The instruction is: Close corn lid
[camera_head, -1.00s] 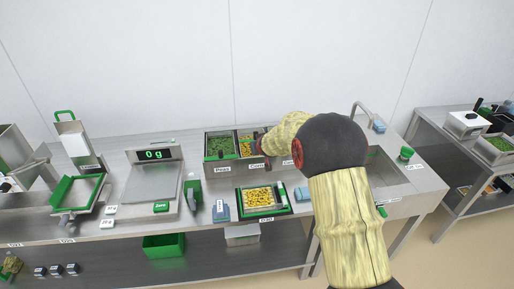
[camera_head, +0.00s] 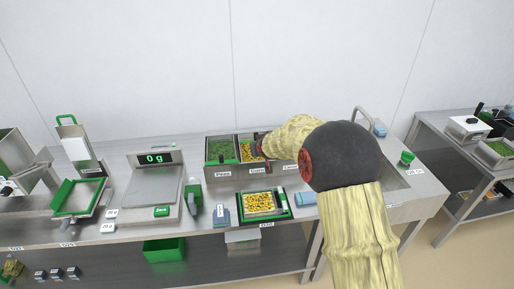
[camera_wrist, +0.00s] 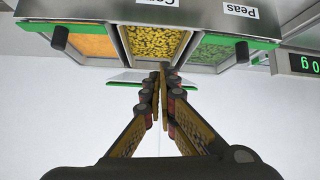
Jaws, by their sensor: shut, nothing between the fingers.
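The corn bin (camera_head: 252,149), full of yellow kernels, sits in the middle of a row of bins. It shows upside down and uncovered in the wrist view (camera_wrist: 155,44). A green-edged panel (camera_wrist: 125,82), seemingly the raised corn lid, stands past the bin's far edge in the wrist view. My gripper (camera_wrist: 162,70) is shut and empty, its fingertips in front of that panel near the bin's far edge. Contact with the panel cannot be told. In the head view my gripper (camera_head: 262,145) is small and partly hidden by my arm.
The peas bin (camera_head: 220,149) and an orange-filled bin (camera_wrist: 90,45) flank the corn, with dark knobs at their edges. A green-framed corn tray (camera_head: 262,204) lies in front. A scale (camera_head: 154,185) reading 0 g stands left.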

